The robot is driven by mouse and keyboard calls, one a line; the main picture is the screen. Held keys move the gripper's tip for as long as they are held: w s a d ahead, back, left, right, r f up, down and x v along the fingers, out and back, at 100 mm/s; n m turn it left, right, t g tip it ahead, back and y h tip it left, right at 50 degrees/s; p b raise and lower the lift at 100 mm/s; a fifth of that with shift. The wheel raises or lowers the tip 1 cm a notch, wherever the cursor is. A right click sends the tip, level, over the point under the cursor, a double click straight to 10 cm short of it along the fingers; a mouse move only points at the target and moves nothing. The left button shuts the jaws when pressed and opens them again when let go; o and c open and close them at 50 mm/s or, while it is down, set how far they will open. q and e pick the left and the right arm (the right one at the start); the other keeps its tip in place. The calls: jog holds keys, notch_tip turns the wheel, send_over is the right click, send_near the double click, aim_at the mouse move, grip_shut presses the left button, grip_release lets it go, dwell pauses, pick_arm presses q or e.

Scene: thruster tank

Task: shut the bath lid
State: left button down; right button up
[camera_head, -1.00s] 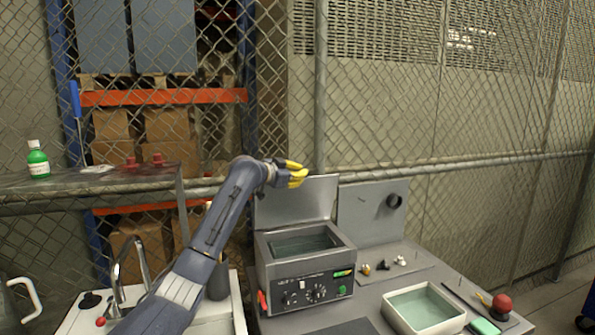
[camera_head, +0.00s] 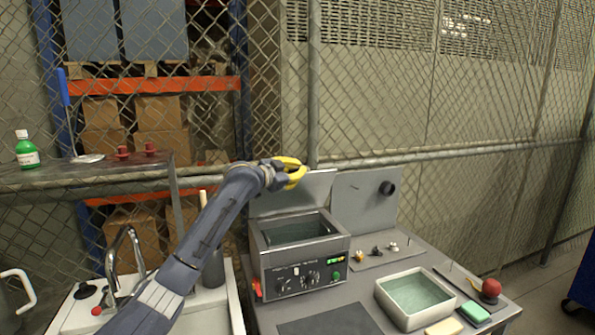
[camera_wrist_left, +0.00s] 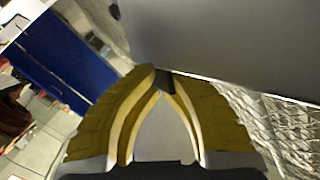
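The bath (camera_head: 300,270) is a grey metal box with a front control panel and liquid inside. Its lid (camera_head: 310,192) stands raised at the back edge, so the bath is open. My left gripper (camera_head: 298,172), with yellow fingers, is at the lid's top edge. In the left wrist view the fingertips (camera_wrist_left: 165,82) come together with a small dark piece at the tips. A flat grey plate, apparently the lid (camera_wrist_left: 235,40), lies just beyond them. I cannot tell whether they touch it. My right gripper is not in view.
A grey panel with a black knob (camera_head: 387,188) stands right of the lid. A white tray of liquid (camera_head: 384,290), a green block (camera_head: 474,312) and a red ball (camera_head: 491,288) are at the right. A sink tap (camera_head: 125,245) is left. A mesh fence is behind.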

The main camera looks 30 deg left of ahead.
pick_arm(q)
jog(key=c, duration=1.6)
grip_release()
jog(key=shift+a+f, duration=0.1)
jog(key=shift+a, duration=0.15)
jog(key=shift+c, duration=0.2)
jog(key=o, duration=0.3)
jog(key=shift+d, duration=0.1)
jog(key=shift+v, duration=3.75)
